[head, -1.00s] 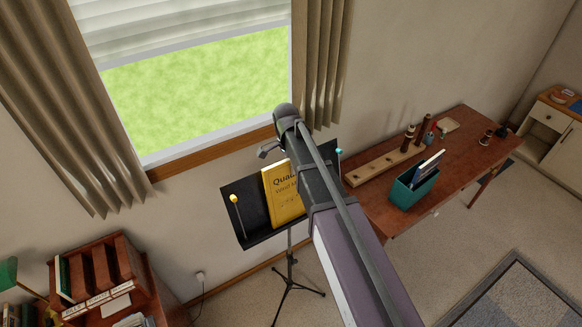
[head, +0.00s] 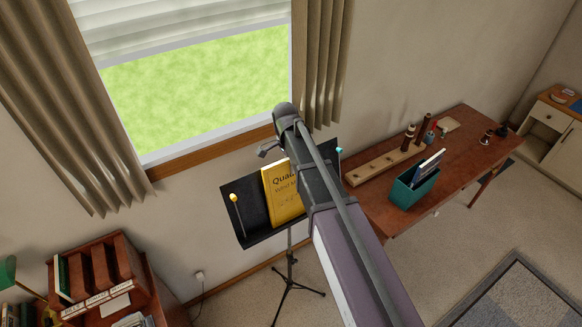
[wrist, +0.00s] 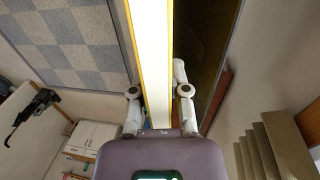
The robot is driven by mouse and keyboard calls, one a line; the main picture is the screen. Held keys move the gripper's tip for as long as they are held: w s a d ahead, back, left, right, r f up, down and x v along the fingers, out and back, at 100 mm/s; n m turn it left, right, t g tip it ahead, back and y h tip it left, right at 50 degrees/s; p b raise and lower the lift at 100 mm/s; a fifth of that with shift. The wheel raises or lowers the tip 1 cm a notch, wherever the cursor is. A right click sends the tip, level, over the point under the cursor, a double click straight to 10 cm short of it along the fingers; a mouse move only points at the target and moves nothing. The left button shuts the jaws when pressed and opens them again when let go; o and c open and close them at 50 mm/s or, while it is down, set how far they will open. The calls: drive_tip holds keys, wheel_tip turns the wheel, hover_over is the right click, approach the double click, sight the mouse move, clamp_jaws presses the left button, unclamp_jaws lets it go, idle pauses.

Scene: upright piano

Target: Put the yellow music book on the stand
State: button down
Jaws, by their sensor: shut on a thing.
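The yellow music book (head: 281,192) is upright in front of the black music stand's desk (head: 247,200), its lower edge near the stand's bottom lip. I cannot tell whether it rests on the lip. My arm hides its right side. In the wrist view the book (wrist: 155,60) shows edge-on, white pages between yellow covers. My gripper (wrist: 159,92) is shut on it, one finger on each side. The dark stand desk (wrist: 207,45) is close on the right of the book there. My gripper is hidden behind my arm in the head view.
A yellow-tipped clip (head: 235,198) is at the stand's left. A wooden desk (head: 460,165) with a teal box (head: 413,188) stands to the right. A shelf with sorter slots (head: 100,270) is at lower left. The window and curtains (head: 322,65) are behind.

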drive_tip(key=shift+w+a, duration=0.45)
drive_tip(key=shift+w, duration=0.2)
idle(0.3)
drive_tip(key=c, duration=0.5)
unclamp_jaws()
drive_tip(key=shift+c, duration=0.2)
drive_tip(key=shift+s+d, duration=0.15)
